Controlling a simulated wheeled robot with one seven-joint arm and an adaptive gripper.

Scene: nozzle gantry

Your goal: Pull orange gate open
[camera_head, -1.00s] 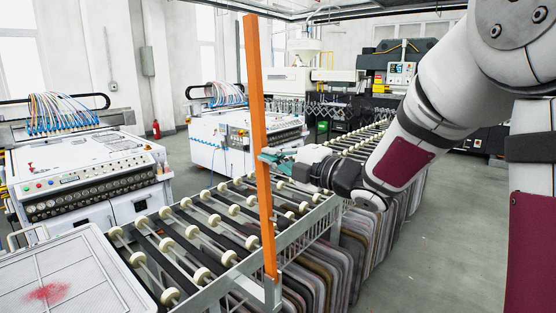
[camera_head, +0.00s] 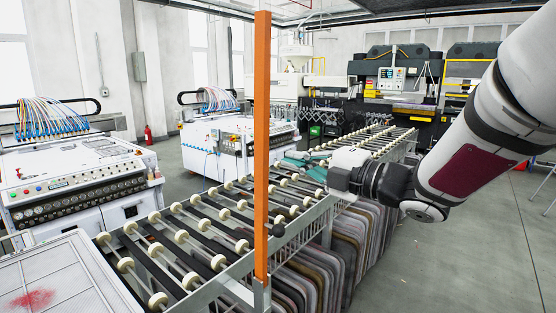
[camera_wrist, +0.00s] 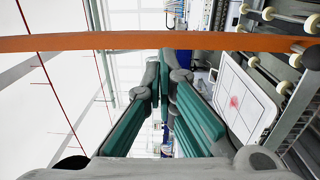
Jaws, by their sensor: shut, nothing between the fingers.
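The orange gate is a tall thin bar (camera_head: 262,150) standing upright at the near side of the roller conveyor, on a grey metal post. A dark round knob (camera_head: 278,229) shows low on its right side. My gripper (camera_head: 290,166), with teal fingers, is to the right of the bar in the head view, apart from it in the picture. In the wrist view the orange bar (camera_wrist: 150,42) crosses the picture above the fingertips. The fingers (camera_wrist: 162,92) are together and empty. I cannot tell how far they are from the bar.
The roller conveyor (camera_head: 190,235) runs away to the back right, with several flat panels (camera_head: 345,245) hanging under it. A white tray (camera_head: 60,285) with a red patch lies at the near left. White machines (camera_head: 80,180) stand at left. The floor (camera_head: 480,250) at right is clear.

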